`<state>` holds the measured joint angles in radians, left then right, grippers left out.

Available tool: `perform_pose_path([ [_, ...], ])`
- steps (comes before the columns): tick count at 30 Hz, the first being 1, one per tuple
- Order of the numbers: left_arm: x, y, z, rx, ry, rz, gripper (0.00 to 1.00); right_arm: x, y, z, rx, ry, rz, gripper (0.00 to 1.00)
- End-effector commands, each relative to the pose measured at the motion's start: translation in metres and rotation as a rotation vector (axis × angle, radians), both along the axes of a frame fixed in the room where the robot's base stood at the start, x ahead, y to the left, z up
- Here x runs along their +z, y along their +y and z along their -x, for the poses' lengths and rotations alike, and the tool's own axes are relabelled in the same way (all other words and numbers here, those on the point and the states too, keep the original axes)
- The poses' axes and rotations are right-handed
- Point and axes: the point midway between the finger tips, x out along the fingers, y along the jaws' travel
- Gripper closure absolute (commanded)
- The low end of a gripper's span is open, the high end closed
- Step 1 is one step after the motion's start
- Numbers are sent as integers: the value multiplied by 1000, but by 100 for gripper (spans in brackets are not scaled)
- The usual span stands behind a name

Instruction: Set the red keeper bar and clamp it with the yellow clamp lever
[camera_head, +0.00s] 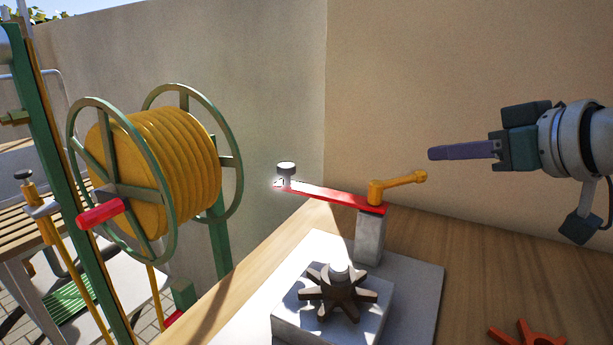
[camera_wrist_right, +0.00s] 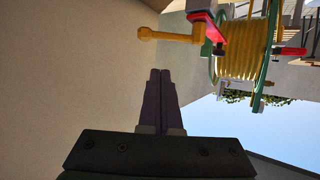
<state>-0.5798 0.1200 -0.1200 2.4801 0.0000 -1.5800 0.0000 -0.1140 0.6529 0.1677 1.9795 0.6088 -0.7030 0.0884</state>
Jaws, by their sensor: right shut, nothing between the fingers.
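The red keeper bar (camera_head: 330,194) runs from the top of a grey post (camera_head: 369,238) out to the left, with a dark-capped knob (camera_head: 286,170) at its far end. The yellow clamp lever (camera_head: 398,186) sits on the bar over the post, its handle pointing right. In the right wrist view the lever (camera_wrist_right: 165,36) and part of the red bar (camera_wrist_right: 200,15) show at the top. My right gripper (camera_head: 432,153) is shut and empty, up and to the right of the lever handle and apart from it. My left gripper is not in view.
A dark star-shaped wheel (camera_head: 338,294) sits on a grey block in front of the post, on a pale plate (camera_head: 425,290). An orange-red part (camera_head: 520,333) lies at the lower right of the wooden table (camera_head: 480,265). A yellow hose reel (camera_head: 160,170) stands left.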

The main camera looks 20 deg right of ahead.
Motion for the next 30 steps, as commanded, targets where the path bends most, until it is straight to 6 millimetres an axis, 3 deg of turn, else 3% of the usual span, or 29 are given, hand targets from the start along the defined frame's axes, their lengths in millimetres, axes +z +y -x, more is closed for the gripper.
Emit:
perform_pose_path([
  [5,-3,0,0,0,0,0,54,6,-7,-13,-10,-34,-10,100],
  [24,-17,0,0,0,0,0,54,-29,0,-100,-7,-31,-9,100],
  [30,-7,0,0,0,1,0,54,-39,-1,-78,-7,-26,-8,100],
])
